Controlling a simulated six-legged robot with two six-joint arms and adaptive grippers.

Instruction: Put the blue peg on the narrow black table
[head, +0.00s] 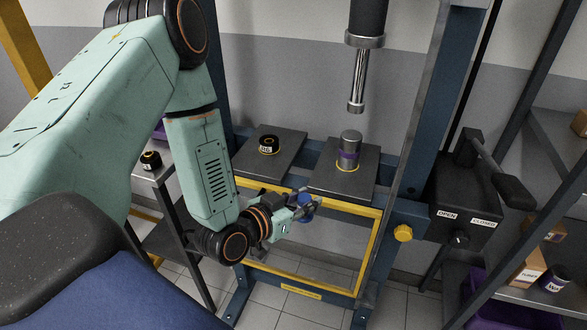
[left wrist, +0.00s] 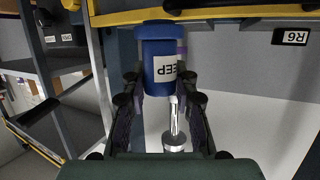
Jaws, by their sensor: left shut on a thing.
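The blue peg (head: 305,201) is between the fingers of my left gripper (head: 303,208), in front of the yellow-framed press in the head view. In the left wrist view the blue peg (left wrist: 158,58) is a blue cylinder with a wider rim and a white label whose visible letters read "EEP". The fingers of my left gripper (left wrist: 160,95) are on both sides of it, shut on it. A grey-topped table with dark legs (head: 147,178) stands left of the press, partly behind my left arm. I cannot tell whether it is the narrow black table. My right gripper is not in view.
A ram (head: 359,80) hangs above. A lever box (head: 465,205) and shelf with boxes (head: 528,267) are at right. A black ring part (head: 151,160) sits on the left table.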

